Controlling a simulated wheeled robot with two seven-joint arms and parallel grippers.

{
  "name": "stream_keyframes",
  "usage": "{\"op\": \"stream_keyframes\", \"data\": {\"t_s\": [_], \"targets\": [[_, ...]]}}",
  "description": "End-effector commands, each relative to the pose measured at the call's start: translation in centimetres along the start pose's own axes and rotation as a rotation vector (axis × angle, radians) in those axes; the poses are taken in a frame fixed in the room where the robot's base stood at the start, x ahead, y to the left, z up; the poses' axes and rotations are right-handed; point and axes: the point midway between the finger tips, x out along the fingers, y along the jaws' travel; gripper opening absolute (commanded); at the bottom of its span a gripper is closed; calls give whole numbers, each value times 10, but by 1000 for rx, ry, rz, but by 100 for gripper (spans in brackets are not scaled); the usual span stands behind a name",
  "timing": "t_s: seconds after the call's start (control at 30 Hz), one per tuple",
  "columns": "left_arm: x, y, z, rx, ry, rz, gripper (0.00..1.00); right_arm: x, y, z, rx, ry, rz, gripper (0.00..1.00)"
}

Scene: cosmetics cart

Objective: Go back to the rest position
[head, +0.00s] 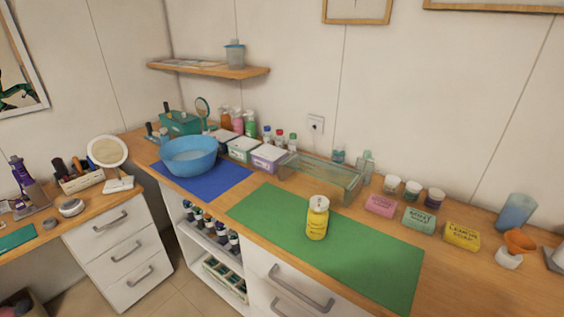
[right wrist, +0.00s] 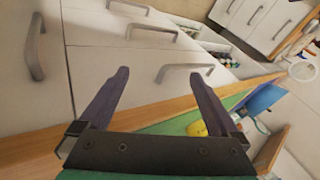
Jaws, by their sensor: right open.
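Neither gripper shows in the head view. In the right wrist view my right gripper (right wrist: 152,78) is open, with nothing between its two fingers. The wrist camera is tilted, and the fingers point toward the white drawer fronts. A yellow bottle (head: 317,218) with a pale cap stands upright on the green mat (head: 375,262) in the head view. Part of the yellow bottle (right wrist: 196,128) shows behind the right finger in the right wrist view. My left gripper is in neither view.
A blue bowl (head: 189,157) sits on a blue mat (head: 222,184). A glass tray (head: 318,175) stands behind the green mat. Pink soap (head: 381,205), green soap (head: 419,220) and yellow soap (head: 461,236) boxes lie at the right. Drawer handles (head: 301,290) stick out below the counter.

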Motion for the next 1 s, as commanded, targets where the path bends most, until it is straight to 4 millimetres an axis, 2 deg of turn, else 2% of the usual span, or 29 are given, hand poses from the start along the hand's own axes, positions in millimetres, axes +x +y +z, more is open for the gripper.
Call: {"op": "stream_keyframes", "data": {"t_s": [0.1, 0.3, 0.57, 0.77, 0.87, 0.9, 0.97, 1.0], "targets": [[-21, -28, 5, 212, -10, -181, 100, -14, 31, 10, -258, -36, 155, 98], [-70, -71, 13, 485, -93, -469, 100, -44, 77, 24, -628, -162, 378, 98], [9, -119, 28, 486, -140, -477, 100, 36, 120, 43, -632, -208, 386, 98], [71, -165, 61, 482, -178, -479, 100, 97, 166, 77, -629, -246, 390, 98], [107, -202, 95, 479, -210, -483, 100, 132, 204, 112, -628, -278, 396, 98], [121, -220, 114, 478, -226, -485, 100, 146, 223, 130, -628, -293, 399, 98], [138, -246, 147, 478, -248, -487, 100, 161, 252, 162, -628, -315, 403, 98], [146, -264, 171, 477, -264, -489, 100, 167, 271, 184, -629, -330, 405, 98]]}}
